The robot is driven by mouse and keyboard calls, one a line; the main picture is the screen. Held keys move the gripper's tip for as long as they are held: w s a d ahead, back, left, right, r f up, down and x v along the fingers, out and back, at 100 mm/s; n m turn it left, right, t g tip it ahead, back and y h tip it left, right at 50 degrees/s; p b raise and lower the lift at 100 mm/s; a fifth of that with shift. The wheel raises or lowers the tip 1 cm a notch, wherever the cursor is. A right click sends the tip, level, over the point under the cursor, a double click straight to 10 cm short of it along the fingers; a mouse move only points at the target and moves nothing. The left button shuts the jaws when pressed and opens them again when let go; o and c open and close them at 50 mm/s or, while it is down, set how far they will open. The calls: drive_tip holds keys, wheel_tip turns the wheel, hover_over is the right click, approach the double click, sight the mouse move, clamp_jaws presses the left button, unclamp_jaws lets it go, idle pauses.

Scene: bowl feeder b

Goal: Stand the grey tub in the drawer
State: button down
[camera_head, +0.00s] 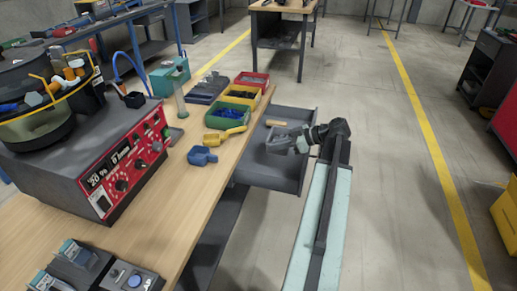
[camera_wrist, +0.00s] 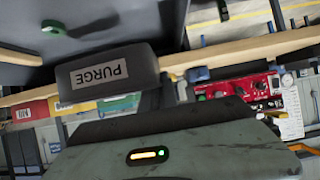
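The grey tub (camera_head: 285,144) is a small dark box at the tip of my gripper (camera_head: 306,137), over the open drawer. In the wrist view, the tub (camera_wrist: 107,76) shows close up with a PURGE label that reads upside down. My gripper appears shut on it; the fingertips are mostly hidden. The grey drawer (camera_head: 262,174) is pulled out from the right side of the workbench. I cannot tell whether the tub touches the drawer floor.
A tan block (camera_head: 276,123) lies in the drawer, and a green round piece (camera_wrist: 54,28) shows in the wrist view. Open floor lies to the right.

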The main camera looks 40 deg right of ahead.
drive_tip(key=shift+f+b, duration=5.45)
drive_tip(key=shift+b, duration=0.05)
drive_tip(key=shift+f, duration=0.1)
drive_tip(key=c, duration=1.6)
unclamp_jaws()
drive_tip(key=shift+c, duration=0.2)
drive_tip(key=shift+r, duration=0.2)
drive_tip(key=shift+s+d+r+p, duration=0.1)
drive_tip(key=shift+s+r+p, duration=0.1)
drive_tip(key=shift+r+p, duration=0.35)
drive_tip(key=shift+s+d+r+p, duration=0.1)
drive_tip(key=shift+s+r+p, duration=0.05)
drive_tip(key=shift+r+p, duration=0.35)
drive_tip(key=shift+f+p+v, duration=0.15)
drive_tip(key=shift+p+v, duration=1.05)
drive_tip(key=shift+v, duration=1.5)
drive_tip(key=shift+f+p+v, duration=0.15)
drive_tip(key=shift+p+v, duration=1.05)
drive_tip(key=shift+v, duration=1.5)
